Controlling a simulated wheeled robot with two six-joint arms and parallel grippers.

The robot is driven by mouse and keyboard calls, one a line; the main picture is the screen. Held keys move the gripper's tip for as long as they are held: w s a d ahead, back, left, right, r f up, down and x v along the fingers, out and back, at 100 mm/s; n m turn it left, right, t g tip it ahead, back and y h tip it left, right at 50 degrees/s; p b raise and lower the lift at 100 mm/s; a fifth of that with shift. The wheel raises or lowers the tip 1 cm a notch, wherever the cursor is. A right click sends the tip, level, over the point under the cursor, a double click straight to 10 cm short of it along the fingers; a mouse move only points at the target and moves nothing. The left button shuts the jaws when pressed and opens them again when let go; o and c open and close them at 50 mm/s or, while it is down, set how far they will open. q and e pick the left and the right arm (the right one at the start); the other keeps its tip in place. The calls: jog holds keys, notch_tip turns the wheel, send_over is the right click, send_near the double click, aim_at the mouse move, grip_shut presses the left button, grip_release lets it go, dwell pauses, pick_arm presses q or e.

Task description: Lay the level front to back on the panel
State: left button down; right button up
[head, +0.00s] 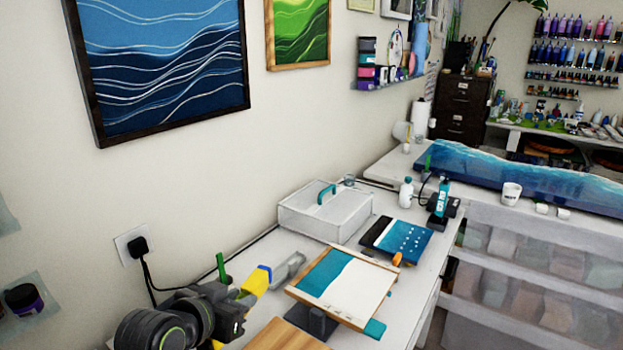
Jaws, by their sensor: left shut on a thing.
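The panel (360,288) is a flat board, white with a teal band on its left part and wooden edges. It sits raised on a dark stand (317,321) on the white bench. My left gripper (241,299) is at the panel's left, apart from it, and is shut on a yellow bar with a blue end, which looks like the level (256,281). The level is tilted, its far end pointing up and right. The gripper hides its near end. My right gripper is not in view.
A grey scoop-like thing (288,270) lies between the level and the white lidded box (322,217). Behind the panel are a blue and black board (397,238) and a small orange thing (397,259). A wooden board (287,337) lies in front. The wall is close on the left.

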pick_arm(q)
jog(key=s+a+r+n+y, duration=0.1)
jog(key=a+r+n+y, duration=0.3)
jog(key=a+r, duration=0.2)
jog(key=shift+r+t+y+b, duration=0.2)
jog(key=shift+t+y+b, duration=0.1)
jog(key=shift+t+b, duration=0.1)
jog(key=shift+f, duration=0.1)
